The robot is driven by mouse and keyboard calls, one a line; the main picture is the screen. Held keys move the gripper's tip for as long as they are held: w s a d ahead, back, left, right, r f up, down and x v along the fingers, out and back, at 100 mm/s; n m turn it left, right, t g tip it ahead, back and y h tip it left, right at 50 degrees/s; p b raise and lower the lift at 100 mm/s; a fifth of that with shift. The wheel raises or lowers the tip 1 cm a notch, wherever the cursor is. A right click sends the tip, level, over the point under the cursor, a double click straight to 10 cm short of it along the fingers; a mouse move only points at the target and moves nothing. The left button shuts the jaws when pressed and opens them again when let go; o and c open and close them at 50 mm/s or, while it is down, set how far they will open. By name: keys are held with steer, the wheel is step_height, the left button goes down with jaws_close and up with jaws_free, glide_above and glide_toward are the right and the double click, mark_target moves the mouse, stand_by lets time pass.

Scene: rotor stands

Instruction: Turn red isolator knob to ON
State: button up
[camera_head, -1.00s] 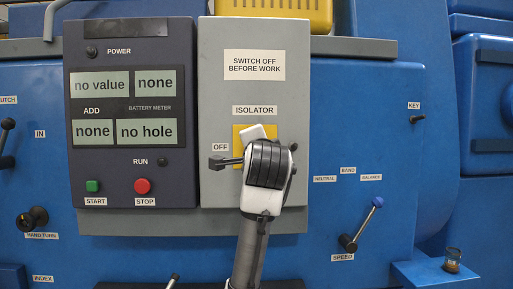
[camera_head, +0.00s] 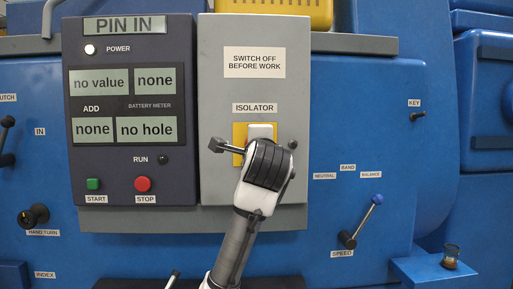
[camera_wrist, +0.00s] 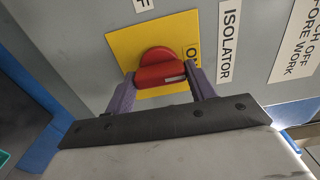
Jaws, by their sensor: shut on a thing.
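The red isolator knob (camera_wrist: 158,65) sits on a yellow plate (camera_wrist: 120,42) on the grey isolator box. In the wrist view my gripper (camera_wrist: 160,75) has one finger on each side of the knob and is shut on it. An "ON" label beside the knob is partly covered by a finger. In the head view my gripper (camera_head: 262,165) is in front of the yellow plate (camera_head: 238,132) and hides the knob. The "OFF" label is covered there by a part of my gripper.
Left of the grey box (camera_head: 290,110) is a dark control panel (camera_head: 125,50) with a lit power lamp (camera_head: 90,49), a green start button (camera_head: 93,184) and a red stop button (camera_head: 142,184). A blue-tipped speed lever (camera_head: 377,199) stands to the right.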

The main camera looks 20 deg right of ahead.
steer(key=shift+d+f, duration=0.1)
steer(key=o, duration=1)
steer(key=shift+s, duration=0.15)
steer(key=b+v, duration=0.4)
steer(key=v, duration=0.9)
steer(key=shift+s, duration=0.3)
